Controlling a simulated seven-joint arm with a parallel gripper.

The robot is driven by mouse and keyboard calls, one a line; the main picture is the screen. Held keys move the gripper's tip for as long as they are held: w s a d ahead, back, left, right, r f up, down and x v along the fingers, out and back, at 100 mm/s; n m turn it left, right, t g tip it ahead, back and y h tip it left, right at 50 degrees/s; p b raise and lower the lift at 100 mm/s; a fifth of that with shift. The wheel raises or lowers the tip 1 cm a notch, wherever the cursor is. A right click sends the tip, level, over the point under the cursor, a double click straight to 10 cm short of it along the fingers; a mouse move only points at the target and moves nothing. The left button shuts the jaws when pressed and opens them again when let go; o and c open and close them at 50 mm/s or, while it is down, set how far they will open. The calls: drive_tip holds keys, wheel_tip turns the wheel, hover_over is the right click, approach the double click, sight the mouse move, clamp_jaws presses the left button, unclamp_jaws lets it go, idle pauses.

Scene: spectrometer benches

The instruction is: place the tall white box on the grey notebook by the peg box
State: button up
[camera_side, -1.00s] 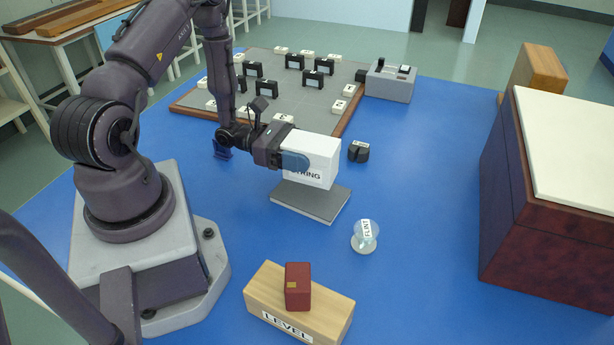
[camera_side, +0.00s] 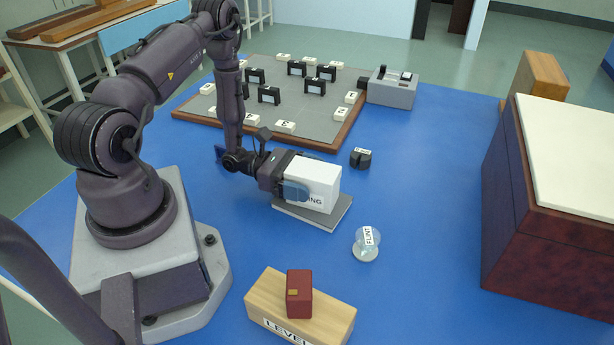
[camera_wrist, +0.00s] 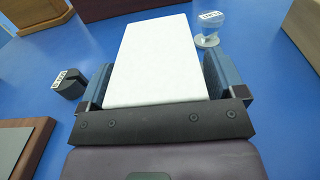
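The tall white box (camera_side: 314,182) has lettering on its side, partly covered by a finger and ending in "ING". My gripper (camera_side: 296,192) is shut on it, with the blue fingers on both its sides. In the wrist view the white box (camera_wrist: 158,60) fills the space between the fingers of my gripper (camera_wrist: 158,85). The grey notebook (camera_side: 332,218) lies flat on the blue table right under the box. The box looks level and very low over the notebook; I cannot tell whether it touches. The notebook is hidden in the wrist view.
A glass piece labelled FLINT (camera_side: 367,243) stands right of the notebook. A small dark labelled piece (camera_side: 360,158) stands behind it. A wooden LEVEL block (camera_side: 270,300) bears a red box (camera_side: 299,293). A grey board (camera_side: 310,112) with pieces lies behind, beside a grey device (camera_side: 392,88).

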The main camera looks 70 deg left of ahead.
drive_tip(key=shift+r, duration=0.2)
drive_tip(key=v, duration=1.1)
drive_tip(key=shift+s+a, duration=0.1)
drive_tip(key=shift+a, duration=0.05)
drive_tip(key=shift+s+a+r, duration=0.1)
drive_tip(key=shift+s, duration=0.05)
drive_tip(key=w+d+r+m+g+y, duration=0.1)
drive_tip(key=d+r+m+g, duration=0.45)
drive_tip(key=r+m, duration=0.2)
drive_tip(key=w+d+r+m+g+y, duration=0.1)
drive_tip(key=d+r+m+g, duration=0.3)
drive_tip(key=r+m+g, duration=0.35)
drive_tip(key=s+d+r+m+t+y, duration=0.2)
drive_tip(key=d+r+m+t+y, duration=0.1)
drive_tip(key=r+m+y, duration=0.2)
drive_tip(key=s+d+r+m+t+y, duration=0.2)
drive_tip(key=s+d+r+m+y, duration=0.1)
drive_tip(key=r+m, duration=0.4)
wheel_tip(320, 180, up, 2)
drive_tip(key=d+y, duration=0.1)
drive_tip(key=y, duration=0.1)
drive_tip(key=shift+s+r+t+y, duration=0.2)
drive_tip(key=shift+r+t+y, duration=0.05)
drive_tip(key=shift+t+y, duration=0.15)
